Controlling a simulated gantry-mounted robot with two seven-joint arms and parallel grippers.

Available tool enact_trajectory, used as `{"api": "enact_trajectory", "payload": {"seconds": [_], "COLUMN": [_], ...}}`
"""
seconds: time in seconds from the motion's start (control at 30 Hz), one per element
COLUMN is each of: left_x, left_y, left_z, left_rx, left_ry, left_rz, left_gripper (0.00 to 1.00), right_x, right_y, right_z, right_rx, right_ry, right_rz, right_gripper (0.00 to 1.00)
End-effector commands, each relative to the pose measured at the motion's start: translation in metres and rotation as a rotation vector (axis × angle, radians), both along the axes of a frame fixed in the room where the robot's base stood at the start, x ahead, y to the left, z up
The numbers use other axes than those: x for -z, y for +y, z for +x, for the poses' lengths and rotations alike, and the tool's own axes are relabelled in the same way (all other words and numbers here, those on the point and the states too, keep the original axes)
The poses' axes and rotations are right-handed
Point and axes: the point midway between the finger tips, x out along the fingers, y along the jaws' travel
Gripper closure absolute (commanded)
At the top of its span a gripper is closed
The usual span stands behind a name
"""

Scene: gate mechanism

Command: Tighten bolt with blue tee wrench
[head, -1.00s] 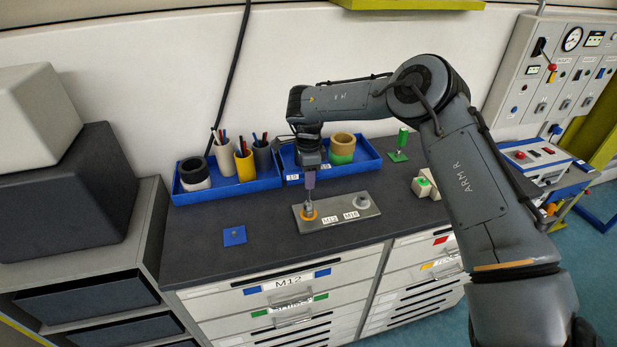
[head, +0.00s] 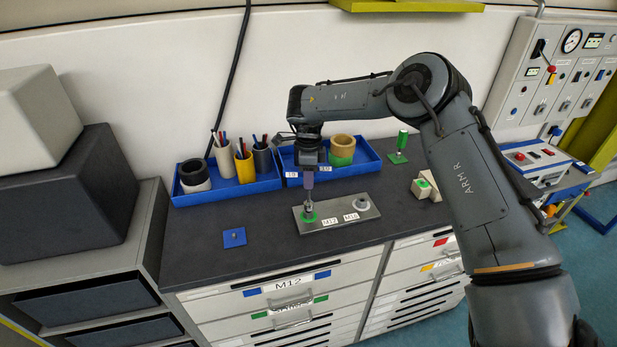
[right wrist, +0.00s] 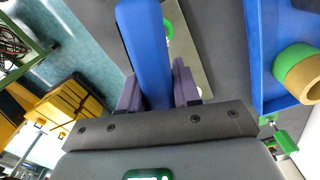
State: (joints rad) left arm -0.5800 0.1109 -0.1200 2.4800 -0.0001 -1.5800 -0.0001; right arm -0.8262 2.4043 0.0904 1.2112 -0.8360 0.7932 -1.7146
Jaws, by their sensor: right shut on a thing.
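My right gripper (head: 309,181) points straight down over the metal plate (head: 345,217) on the workbench. It is shut on the blue tee wrench, whose blue handle (right wrist: 147,48) sits between the purple-grey fingers in the right wrist view. In the head view the fingers mostly hide the handle, and the wrench's grey shaft (head: 309,199) stands upright below them. The shaft's lower end is over the bolt position beside the M12 label; the bolt itself is hidden. A green ring (head: 308,217) surrounds that position. My left gripper is not in view.
A second fitting (head: 361,203) sits by the M16 label. A blue pad (head: 234,237) with a small peg lies left of the plate. Blue trays (head: 228,192) with cups and rolls stand behind. A green-handled tool (head: 402,141) stands at back right.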

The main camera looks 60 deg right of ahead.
Motion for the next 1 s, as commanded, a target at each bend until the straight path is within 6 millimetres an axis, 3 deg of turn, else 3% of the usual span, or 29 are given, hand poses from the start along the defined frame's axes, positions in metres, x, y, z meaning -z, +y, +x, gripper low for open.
{"api": "enact_trajectory", "payload": {"seconds": [0.27, 0.7, 1.0], "left_x": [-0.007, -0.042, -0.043], "left_y": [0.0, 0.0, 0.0], "left_z": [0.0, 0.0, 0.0], "left_rx": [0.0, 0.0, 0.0], "left_ry": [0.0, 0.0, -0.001], "left_rz": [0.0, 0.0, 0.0], "left_gripper": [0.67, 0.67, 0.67], "right_x": [-0.009, -0.052, -0.054], "right_y": [0.0, 0.0, 0.0], "right_z": [0.001, 0.001, 0.001], "right_rx": [-0.001, 0.0, 0.0], "right_ry": [-0.002, -0.002, -0.002], "right_rz": [0.0, 0.0, 0.0], "right_gripper": [1.0, 1.0, 1.0]}}
